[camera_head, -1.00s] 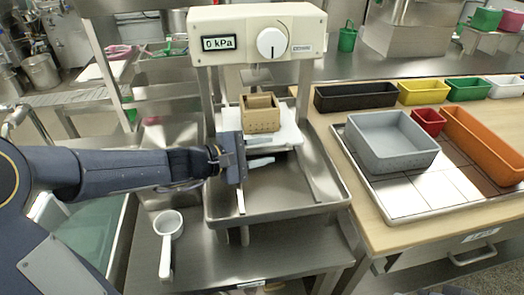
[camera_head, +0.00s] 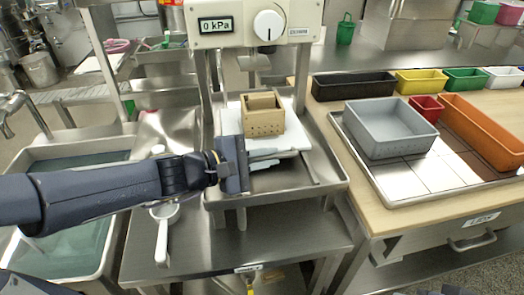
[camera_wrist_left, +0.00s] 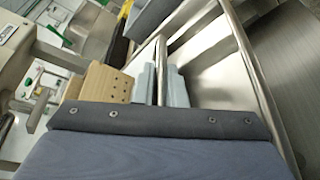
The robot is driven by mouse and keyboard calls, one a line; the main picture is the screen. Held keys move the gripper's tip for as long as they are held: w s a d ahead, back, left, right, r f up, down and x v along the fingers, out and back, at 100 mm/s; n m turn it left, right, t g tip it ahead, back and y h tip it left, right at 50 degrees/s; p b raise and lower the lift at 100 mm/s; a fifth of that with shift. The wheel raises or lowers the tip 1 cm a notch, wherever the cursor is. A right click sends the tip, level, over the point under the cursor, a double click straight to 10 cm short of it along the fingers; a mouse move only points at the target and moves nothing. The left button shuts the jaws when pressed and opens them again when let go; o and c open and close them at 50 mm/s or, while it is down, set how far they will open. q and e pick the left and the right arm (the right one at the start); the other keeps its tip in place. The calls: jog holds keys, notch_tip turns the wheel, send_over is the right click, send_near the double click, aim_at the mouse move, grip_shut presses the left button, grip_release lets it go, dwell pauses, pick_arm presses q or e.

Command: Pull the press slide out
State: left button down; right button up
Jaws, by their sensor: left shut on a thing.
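The press slide (camera_head: 228,122) is a white plate under the press, partly drawn out over the steel tray. A tan perforated wooden box mould (camera_head: 263,114) sits on it. My left gripper (camera_head: 268,160) is at the slide's front edge, coming in from the left. In the left wrist view, the pale fingers of my left gripper (camera_wrist_left: 160,88) lie on both sides of a thin metal bar (camera_wrist_left: 161,60) and are shut on it; the mould (camera_wrist_left: 103,84) is beside them. The gripper body hides part of the slide's front.
The press head (camera_head: 255,22) reads 0 kPa. The steel tray (camera_head: 275,190) has bare room in front of the slide. A white ladle (camera_head: 163,225) lies on the steel bench at left, beside a sink (camera_head: 75,250). A grey bin (camera_head: 390,128) stands right.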

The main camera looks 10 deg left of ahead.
pick_arm(q)
jog(key=shift+s, duration=0.2)
jog(key=shift+d, duration=0.1)
jog(key=c, duration=1.5)
grip_release()
jog(key=p+v, duration=0.2)
jog(key=v, duration=0.5)
jog(key=shift+r, duration=0.1)
jog(key=shift+s+a, duration=0.25)
jog(key=shift+a, duration=0.1)
